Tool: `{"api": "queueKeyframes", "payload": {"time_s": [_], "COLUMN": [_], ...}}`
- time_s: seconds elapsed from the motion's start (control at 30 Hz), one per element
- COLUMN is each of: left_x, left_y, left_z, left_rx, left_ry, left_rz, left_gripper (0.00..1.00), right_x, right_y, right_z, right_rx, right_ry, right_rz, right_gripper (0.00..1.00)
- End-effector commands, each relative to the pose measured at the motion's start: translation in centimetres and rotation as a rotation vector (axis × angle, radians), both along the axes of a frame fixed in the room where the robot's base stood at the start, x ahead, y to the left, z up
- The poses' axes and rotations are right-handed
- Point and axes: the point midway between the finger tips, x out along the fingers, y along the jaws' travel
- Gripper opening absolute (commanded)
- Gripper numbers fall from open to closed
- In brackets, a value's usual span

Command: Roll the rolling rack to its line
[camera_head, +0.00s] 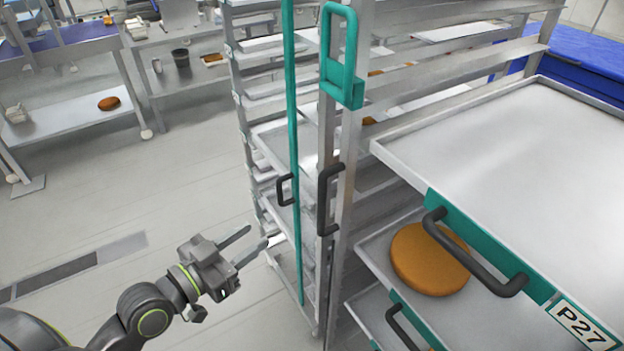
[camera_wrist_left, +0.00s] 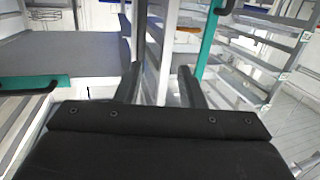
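A tall metal rack (camera_head: 247,100) with several shelf levels stands in the middle of the head view. It has a teal post (camera_head: 293,150) and a black handle (camera_head: 285,190). A second upright with a teal bracket (camera_head: 342,55) and a black handle (camera_head: 327,200) stands right beside it; I cannot tell whether both belong to one rack. My left gripper (camera_head: 258,240) is open and empty, left of the teal post and below the handles. In the left wrist view its fingers (camera_wrist_left: 158,88) are apart, with the teal post (camera_wrist_left: 207,40) beyond them. My right gripper is not in view.
A large tray (camera_head: 530,140) with a teal front, black handle and P27 label fills the right. A round brown item (camera_head: 430,258) lies below it. A grey floor strip (camera_head: 70,268) is at left. Tables (camera_head: 70,130) stand back left; floor between is clear.

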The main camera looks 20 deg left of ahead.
Motion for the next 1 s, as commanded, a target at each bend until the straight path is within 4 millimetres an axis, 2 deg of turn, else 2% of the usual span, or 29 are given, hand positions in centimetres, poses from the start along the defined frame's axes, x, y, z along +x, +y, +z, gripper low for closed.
{"api": "queueKeyframes", "payload": {"time_s": [0.03,0.1,0.2,0.43,1.0], "left_x": [-0.7,-1.3,-1.8,-0.6,5.3], "left_y": [-0.8,-1.6,-2.2,-3.0,-5.9], "left_z": [1.6,3.0,4.0,4.1,3.9], "left_rx": [-0.004,-0.01,-0.011,-0.014,-0.016], "left_ry": [-0.027,-0.051,-0.069,-0.078,-0.077], "left_rz": [-0.028,-0.056,-0.076,-0.081,-0.079], "left_gripper": [0.35,0.35,0.35,0.35,0.35], "right_x": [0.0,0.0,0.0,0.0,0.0], "right_y": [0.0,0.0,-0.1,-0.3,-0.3], "right_z": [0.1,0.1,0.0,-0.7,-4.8], "right_rx": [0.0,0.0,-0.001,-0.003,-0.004], "right_ry": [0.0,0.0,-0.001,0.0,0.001], "right_rz": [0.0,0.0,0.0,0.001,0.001], "right_gripper": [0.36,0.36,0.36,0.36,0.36]}}
